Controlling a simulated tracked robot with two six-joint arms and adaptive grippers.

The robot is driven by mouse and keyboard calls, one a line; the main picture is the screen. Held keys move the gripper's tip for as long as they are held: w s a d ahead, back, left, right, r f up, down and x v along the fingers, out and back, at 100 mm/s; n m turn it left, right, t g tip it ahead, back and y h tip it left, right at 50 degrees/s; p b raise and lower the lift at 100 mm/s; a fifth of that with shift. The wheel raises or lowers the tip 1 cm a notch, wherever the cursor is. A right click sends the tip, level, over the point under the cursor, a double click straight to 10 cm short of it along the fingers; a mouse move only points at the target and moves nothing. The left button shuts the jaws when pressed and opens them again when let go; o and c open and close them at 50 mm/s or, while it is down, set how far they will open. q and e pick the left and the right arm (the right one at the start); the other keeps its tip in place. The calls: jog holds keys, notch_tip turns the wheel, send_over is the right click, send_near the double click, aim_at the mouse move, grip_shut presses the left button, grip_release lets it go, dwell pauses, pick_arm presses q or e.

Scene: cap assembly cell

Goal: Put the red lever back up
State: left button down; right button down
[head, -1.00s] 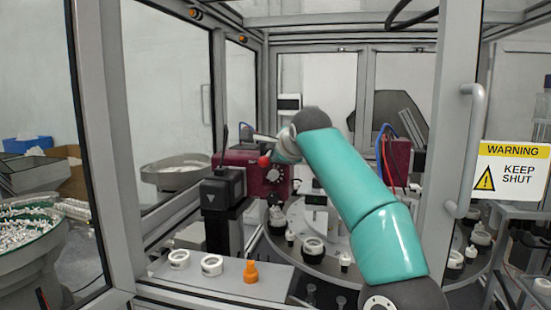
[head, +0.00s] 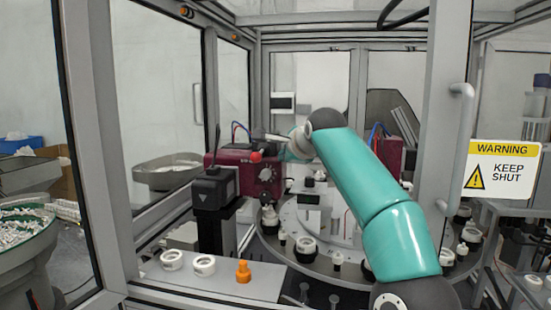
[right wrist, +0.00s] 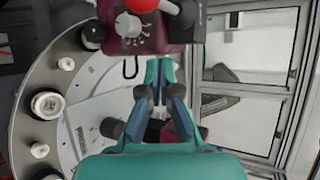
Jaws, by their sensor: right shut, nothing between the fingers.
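The red lever knob (head: 255,156) is a small red ball on the front of the dark red machine box (head: 228,158), above its round dial (head: 265,174). In the right wrist view the red knob (right wrist: 141,4) is at the top edge, partly cut off, beside a grey rounded part. My right gripper (right wrist: 158,68) is shut and empty, its teal fingers pointing toward the box, below and apart from the knob in that view. In the head view my right gripper (head: 286,154) is small, just right of the knob. My left gripper is not in view.
A round turntable (head: 285,250) carries several black-and-white fittings below my arm. A black unit (head: 214,187) stands left of the box. A frame post (head: 455,130) with a warning sign (head: 502,170) stands right.

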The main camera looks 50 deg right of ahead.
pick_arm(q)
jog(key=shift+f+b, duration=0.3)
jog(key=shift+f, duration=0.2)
pick_arm(e)
jog(key=r+v, duration=0.1)
jog(key=v, duration=0.7)
jog(key=shift+r, duration=0.2)
jog(key=shift+w, duration=0.2)
